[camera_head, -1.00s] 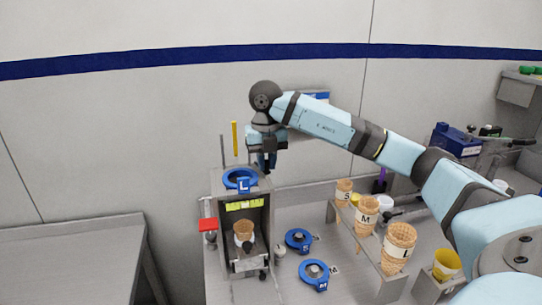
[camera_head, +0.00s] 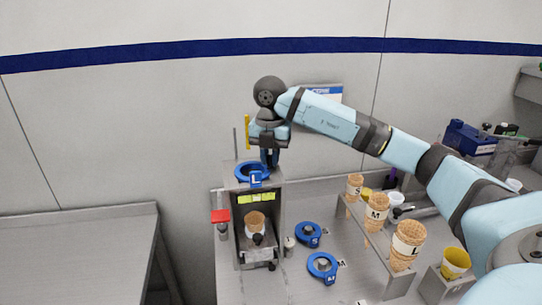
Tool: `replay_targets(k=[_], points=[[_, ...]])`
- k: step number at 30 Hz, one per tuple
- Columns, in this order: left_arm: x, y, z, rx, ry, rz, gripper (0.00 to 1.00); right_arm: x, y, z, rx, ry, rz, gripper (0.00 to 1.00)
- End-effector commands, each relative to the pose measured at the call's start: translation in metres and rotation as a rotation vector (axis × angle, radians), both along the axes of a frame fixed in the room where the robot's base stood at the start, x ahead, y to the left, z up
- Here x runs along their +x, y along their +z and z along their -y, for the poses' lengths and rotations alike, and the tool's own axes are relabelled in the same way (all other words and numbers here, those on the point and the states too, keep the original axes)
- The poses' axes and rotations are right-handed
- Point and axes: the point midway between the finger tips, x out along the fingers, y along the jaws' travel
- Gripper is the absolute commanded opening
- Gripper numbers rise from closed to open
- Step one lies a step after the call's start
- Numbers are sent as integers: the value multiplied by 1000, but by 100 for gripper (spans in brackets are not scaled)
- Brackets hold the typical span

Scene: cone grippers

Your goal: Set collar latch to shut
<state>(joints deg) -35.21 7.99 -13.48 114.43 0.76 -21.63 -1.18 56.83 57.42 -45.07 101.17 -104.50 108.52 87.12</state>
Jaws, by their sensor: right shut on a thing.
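The blue collar marked L (camera_head: 240,178) sits on top of the grey stand (camera_head: 231,225). My right gripper (camera_head: 270,162) comes down at the back right edge of this collar. Its fingers are shut on a small part there, which looks to be the collar latch; the fingers hide it, so I cannot tell its position. A yellow upright bar (camera_head: 247,126) shows just left of the gripper. My left gripper is not in view.
A waffle cone (camera_head: 255,219) stands inside the stand. Two blue collars, S (camera_head: 309,229) and M (camera_head: 322,262), lie on the table to its right. A rack (camera_head: 375,250) holds cones marked S, M and L. A yellow cup (camera_head: 456,258) stands at the right.

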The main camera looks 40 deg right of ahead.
Motion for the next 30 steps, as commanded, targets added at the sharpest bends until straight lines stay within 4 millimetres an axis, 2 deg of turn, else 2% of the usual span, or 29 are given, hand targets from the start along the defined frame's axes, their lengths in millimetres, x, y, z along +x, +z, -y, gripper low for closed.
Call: replay_targets(k=[6,7,9,10,18,22,26,30], points=[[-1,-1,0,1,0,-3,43,1,2,1,0,-2,5,0],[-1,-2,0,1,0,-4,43,1,2,1,0,-2,5,23],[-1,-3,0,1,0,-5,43,1,2,1,1,-1,4,39],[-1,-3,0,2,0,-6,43,1,2,1,0,-1,4,42],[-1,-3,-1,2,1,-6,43,0,1,0,0,1,2,42],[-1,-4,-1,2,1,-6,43,1,10,0,1,1,4,42],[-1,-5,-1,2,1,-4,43,1,33,0,2,2,7,42],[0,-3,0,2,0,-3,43,1,69,0,0,1,9,42]])
